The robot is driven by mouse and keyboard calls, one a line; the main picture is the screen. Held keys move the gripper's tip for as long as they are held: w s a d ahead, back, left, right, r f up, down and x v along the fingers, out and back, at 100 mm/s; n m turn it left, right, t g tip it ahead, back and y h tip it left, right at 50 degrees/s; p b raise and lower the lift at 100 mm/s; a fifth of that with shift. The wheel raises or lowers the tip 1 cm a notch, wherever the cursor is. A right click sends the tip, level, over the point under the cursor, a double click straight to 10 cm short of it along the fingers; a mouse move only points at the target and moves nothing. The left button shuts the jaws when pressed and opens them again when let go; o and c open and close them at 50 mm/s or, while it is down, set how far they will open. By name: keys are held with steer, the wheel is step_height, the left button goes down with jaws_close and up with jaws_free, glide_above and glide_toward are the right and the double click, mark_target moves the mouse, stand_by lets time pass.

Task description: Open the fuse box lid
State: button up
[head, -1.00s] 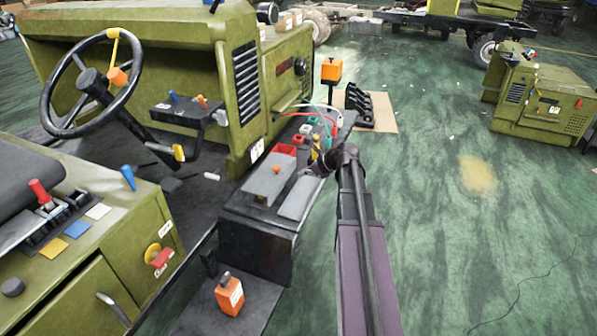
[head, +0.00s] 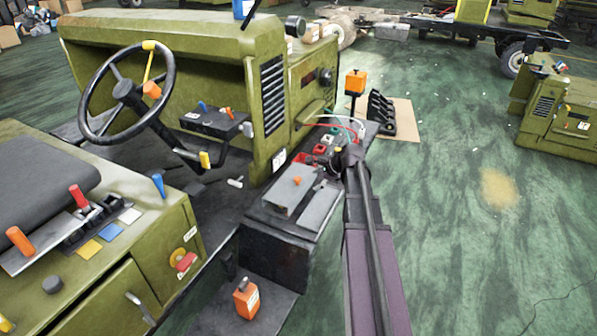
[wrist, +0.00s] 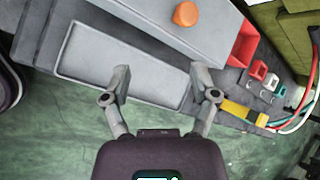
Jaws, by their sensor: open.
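A grey box with a flat top (head: 290,194) and an orange knob (head: 297,180), probably the fuse box, sits on the dark side ledge of the green vehicle. Its top looks shut. The wrist view shows part of this box (wrist: 145,22) and the knob (wrist: 186,14) at the top. A shallow grey recessed panel (wrist: 110,62) lies along its near side. My gripper (wrist: 161,76) is open and empty, its fingers over or near the panel's edge, apart from the knob. In the head view my gripper (head: 347,158) is at the ledge, partly hidden by my wrist.
A red open bin (wrist: 242,40), small red and white connectors, a yellow piece (wrist: 245,113) and coloured wires lie right of the box in the wrist view. An orange box on a post (head: 355,82) and a black rack (head: 380,112) stand beyond.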

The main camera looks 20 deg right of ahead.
step_height(320, 180, up, 2)
steer(key=a+n+p, duration=0.1)
steer(key=n+p, duration=0.1)
steer(key=n, duration=0.1)
steer(key=n+g+h+p, duration=0.2)
steer(key=n+h+p, duration=0.2)
steer(key=n+p, duration=0.75)
glide_toward(298, 178)
step_height(298, 178, up, 4)
steer(key=s+n+b, duration=0.2)
steer(key=n+b, duration=0.1)
steer(key=shift+w+a+r+n+h, duration=0.1)
steer(key=shift+a+n+h, duration=0.1)
steer(key=shift+n, duration=0.45)
steer(key=shift+w+a+r+n+h, duration=0.1)
steer(key=shift+a+n, duration=0.1)
steer(key=shift+n, duration=0.4)
steer(key=shift+f, duration=0.1)
steer(key=b+x, duration=1.2)
steer(key=x, duration=0.1)
steer(key=shift+f, duration=0.3)
jaws_close()
